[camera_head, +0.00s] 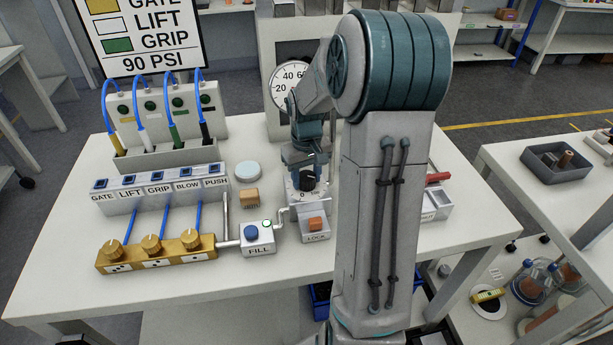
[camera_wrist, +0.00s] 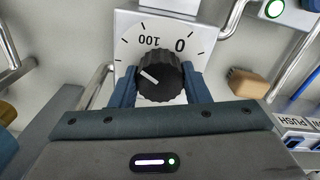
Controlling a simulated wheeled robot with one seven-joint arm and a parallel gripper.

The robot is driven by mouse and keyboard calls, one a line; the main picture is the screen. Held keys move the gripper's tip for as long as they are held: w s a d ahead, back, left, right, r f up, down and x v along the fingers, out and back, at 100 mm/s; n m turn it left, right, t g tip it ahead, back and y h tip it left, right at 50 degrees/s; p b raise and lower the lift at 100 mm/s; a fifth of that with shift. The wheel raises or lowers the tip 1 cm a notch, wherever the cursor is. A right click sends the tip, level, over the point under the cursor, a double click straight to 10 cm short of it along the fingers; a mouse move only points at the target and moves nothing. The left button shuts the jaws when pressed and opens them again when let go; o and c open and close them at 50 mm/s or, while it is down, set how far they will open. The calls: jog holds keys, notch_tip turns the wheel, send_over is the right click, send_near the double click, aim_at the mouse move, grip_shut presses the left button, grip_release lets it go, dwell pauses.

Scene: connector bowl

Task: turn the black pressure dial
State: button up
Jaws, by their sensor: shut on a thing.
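The black pressure dial (camera_wrist: 158,80) is a ribbed round knob with a white pointer line, mounted on a white scale plate (camera_wrist: 150,27) marked 0 and 100. In the wrist view my gripper (camera_wrist: 160,85) has one blue finger on each side of the dial and is shut on it. The pointer line is turned toward the left of the picture, away from both printed numbers. In the head view the dial (camera_head: 308,180) shows just under my gripper (camera_head: 306,172), partly hidden by it.
Below the dial stands a LOCK block (camera_head: 315,224) with an orange switch. A FILL box (camera_head: 258,238) with a blue button is to its left, beside brass valves (camera_head: 152,246). A round gauge (camera_head: 288,80) is behind, partly hidden by my arm.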

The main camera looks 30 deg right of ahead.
aim_at(307, 176)
jog(key=o, duration=1)
jog(key=shift+r, duration=0.1)
notch_tip(307, 176, up, 14)
jog(key=shift+f, duration=0.15)
dwell(0.3)
